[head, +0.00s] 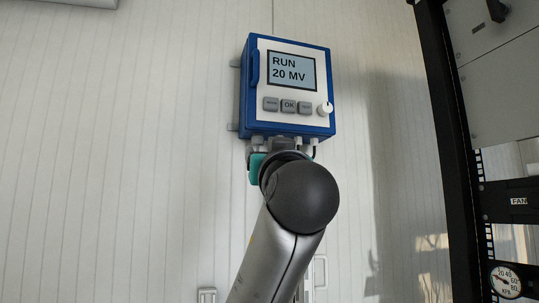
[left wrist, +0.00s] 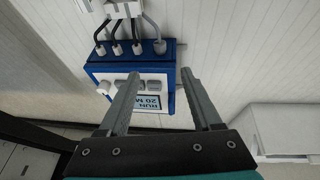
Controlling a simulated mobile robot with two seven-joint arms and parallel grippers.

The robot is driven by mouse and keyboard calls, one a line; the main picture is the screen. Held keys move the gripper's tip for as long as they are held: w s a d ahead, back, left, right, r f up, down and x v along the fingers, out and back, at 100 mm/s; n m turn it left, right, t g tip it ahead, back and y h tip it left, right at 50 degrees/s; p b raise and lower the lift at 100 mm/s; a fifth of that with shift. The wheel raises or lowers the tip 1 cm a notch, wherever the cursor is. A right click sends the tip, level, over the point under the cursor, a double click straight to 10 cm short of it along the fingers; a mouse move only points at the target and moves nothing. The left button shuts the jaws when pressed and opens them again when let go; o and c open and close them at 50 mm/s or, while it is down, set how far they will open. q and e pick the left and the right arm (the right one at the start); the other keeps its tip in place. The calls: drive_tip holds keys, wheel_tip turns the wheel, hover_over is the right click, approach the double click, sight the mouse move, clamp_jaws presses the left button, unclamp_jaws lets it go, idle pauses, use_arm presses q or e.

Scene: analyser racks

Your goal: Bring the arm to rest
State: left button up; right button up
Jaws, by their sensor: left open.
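My left arm (head: 268,262) reaches up from the bottom of the head view. Its dark rounded joint hides most of the gripper there; only a teal part (head: 256,168) shows beside it, just below the blue control box (head: 319,130). In the left wrist view my left gripper (left wrist: 160,74) is open, with its two grey fingers apart and nothing held between them. The box (left wrist: 135,52) appears upside down beyond the fingers in that view. I cannot tell the exact gap to it. My right gripper is in neither view.
The box's screen (head: 292,70) reads RUN 20 MV, above three buttons and a white knob (head: 325,108). Cables (left wrist: 126,30) leave its underside. A black rack frame (head: 447,110) with a gauge (head: 505,281) stands at right. Pale panelled wall (head: 120,150) is bare at left.

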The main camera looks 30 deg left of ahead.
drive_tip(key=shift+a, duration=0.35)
